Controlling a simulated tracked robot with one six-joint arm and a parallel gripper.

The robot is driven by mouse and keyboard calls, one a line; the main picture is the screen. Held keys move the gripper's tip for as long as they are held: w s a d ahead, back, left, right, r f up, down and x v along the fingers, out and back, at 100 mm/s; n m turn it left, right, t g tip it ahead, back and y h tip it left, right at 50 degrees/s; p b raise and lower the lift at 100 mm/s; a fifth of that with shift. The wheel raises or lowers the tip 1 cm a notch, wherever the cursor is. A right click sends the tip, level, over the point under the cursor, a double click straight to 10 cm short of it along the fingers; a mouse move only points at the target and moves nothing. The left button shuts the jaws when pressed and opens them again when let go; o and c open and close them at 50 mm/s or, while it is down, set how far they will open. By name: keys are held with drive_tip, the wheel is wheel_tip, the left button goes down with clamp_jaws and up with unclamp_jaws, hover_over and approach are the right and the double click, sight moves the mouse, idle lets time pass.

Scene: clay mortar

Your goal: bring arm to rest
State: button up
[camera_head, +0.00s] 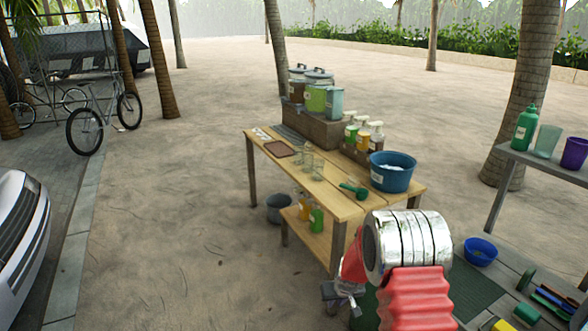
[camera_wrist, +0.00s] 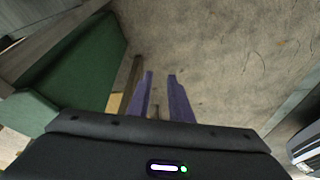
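My gripper (camera_wrist: 161,77) shows in the wrist view as two purple fingers with a gap between them. It is open, with nothing held between the fingers. Bare sandy ground shows past the fingertips. In the head view my arm, with its silver segment and red ribbed sleeve, is at the lower right, in front of the near end of the wooden table (camera_head: 330,205). The fingers cannot be made out clearly there.
The table bears a blue tub (camera_head: 392,180), a green scoop (camera_head: 354,191), glass jars and several bottles. A grey bench (camera_head: 545,166) is at right; a blue bowl (camera_head: 480,252) lies below. Open sand is left.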

drive_tip(key=s+d+r+m+t, duration=0.1)
drive_tip(key=s+r, duration=3.7)
drive_tip(key=shift+s+d+h, duration=0.3)
drive_tip(key=shift+s, duration=0.05)
